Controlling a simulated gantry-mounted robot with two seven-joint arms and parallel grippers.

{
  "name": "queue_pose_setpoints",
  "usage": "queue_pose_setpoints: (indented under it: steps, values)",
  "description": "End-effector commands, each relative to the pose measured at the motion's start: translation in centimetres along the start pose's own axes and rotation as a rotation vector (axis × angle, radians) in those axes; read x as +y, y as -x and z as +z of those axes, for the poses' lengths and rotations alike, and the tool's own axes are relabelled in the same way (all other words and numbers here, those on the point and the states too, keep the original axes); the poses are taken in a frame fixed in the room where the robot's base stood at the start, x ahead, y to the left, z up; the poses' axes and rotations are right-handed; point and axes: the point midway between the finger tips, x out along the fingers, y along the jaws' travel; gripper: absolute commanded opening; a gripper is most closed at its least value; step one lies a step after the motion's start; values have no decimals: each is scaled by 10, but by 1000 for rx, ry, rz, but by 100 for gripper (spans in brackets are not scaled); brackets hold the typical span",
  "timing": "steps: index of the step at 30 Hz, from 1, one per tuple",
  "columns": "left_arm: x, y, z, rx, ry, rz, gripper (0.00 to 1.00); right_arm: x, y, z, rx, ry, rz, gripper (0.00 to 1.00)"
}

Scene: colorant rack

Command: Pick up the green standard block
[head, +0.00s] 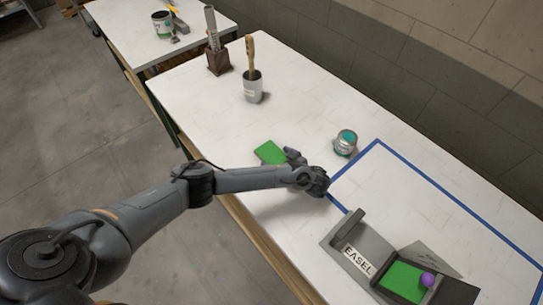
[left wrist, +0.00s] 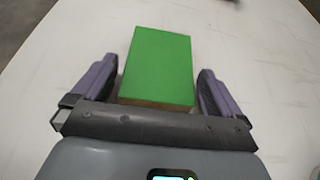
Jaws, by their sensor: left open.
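A flat green block (head: 269,152) lies on the white table, just beyond my left gripper (head: 294,155) in the head view. In the left wrist view the green block (left wrist: 158,65) lies between the two purple-grey fingers of my left gripper (left wrist: 158,85), with a gap on each side. The left gripper is open and holds nothing. A second green piece (head: 404,281) lies in the grey easel holder (head: 345,257) at lower right, with a small purple ball (head: 428,279) at its edge. My right gripper is not in view.
An open tin with teal paint (head: 346,142) stands right of the left gripper. Blue tape (head: 432,184) outlines an area on the table (head: 315,100). A brush cup (head: 253,87) and a dark tool holder (head: 218,62) stand farther back. A wall runs along the right.

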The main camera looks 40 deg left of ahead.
Motion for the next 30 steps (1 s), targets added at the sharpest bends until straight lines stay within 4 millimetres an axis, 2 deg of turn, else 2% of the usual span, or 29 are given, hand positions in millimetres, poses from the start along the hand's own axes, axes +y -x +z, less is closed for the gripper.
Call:
queue_pose_setpoints:
  steps: [4,12,14,21,30]
  values:
    - [0,-12,0,0,2,-1,100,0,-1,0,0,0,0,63]
    - [0,-15,1,0,2,-1,100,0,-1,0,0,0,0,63]
    - [0,-14,0,0,2,-1,94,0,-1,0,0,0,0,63]
    - [0,-14,0,0,1,-1,57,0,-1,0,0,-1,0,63]
    - [0,-14,2,1,2,-1,57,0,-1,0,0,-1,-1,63]
